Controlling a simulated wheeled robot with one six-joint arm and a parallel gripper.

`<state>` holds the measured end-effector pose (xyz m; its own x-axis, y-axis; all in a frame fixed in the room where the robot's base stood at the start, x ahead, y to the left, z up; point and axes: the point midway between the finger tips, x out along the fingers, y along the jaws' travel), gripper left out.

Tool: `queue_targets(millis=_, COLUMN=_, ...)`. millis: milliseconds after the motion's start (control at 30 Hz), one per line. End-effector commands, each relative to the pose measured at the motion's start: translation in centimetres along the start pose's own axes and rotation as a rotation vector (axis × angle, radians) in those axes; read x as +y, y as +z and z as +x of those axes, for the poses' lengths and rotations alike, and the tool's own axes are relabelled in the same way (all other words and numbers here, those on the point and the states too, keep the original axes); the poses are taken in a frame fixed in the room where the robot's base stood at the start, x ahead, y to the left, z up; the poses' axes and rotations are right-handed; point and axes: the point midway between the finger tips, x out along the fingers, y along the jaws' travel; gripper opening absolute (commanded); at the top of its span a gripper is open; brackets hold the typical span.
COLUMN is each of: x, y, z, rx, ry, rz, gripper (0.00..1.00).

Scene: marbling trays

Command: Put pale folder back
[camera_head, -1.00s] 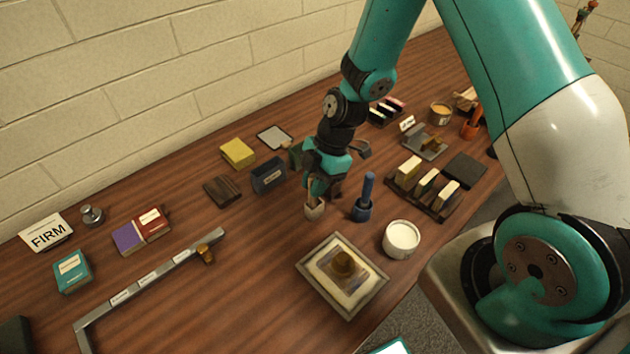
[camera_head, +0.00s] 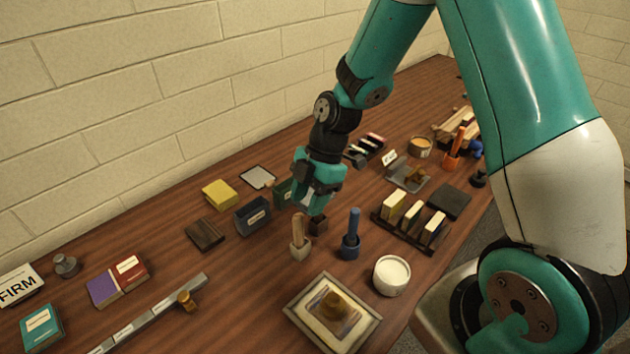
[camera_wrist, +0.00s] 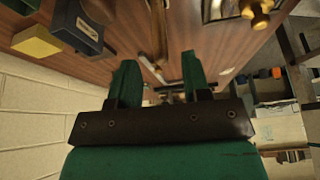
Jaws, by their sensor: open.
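A pale tan, stick-like tool (camera_head: 299,222) stands upright in a small pale cup (camera_head: 299,250) on the table. It may be the pale folder, but I cannot tell for certain. My gripper (camera_head: 312,203) is above and behind this cup in the head view, over a small dark brown block (camera_head: 318,226). In the wrist view, the green fingers of my gripper (camera_wrist: 160,72) stand apart with no object clearly held between them. A long brownish thing (camera_wrist: 158,30) shows beyond them, partly cut off by the top edge.
A blue tool in a holder (camera_head: 350,243), a white tub (camera_head: 391,275) and a framed tray (camera_head: 292,306) stand nearby. A dark blue box (camera_head: 253,217) and yellow block (camera_head: 220,193) are left. A dark rack (camera_head: 402,236) is right.

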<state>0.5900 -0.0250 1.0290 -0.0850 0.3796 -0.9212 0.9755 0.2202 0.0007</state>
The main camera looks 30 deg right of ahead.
Motion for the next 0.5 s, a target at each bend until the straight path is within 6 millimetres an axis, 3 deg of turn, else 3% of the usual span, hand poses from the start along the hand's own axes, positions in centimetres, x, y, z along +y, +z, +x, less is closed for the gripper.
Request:
queue_targets(millis=200, x=0.1, y=0.1, z=-4.1, rx=-0.002, ry=0.006, rz=-0.001, gripper=0.44)
queue_targets(millis=367, x=0.0, y=-0.1, z=-5.7, rx=0.0, ry=0.003, rz=0.004, gripper=0.44)
queue_targets(millis=500, x=-1.1, y=-2.6, z=-7.2, rx=-0.01, ry=0.009, rz=0.104, gripper=0.44)
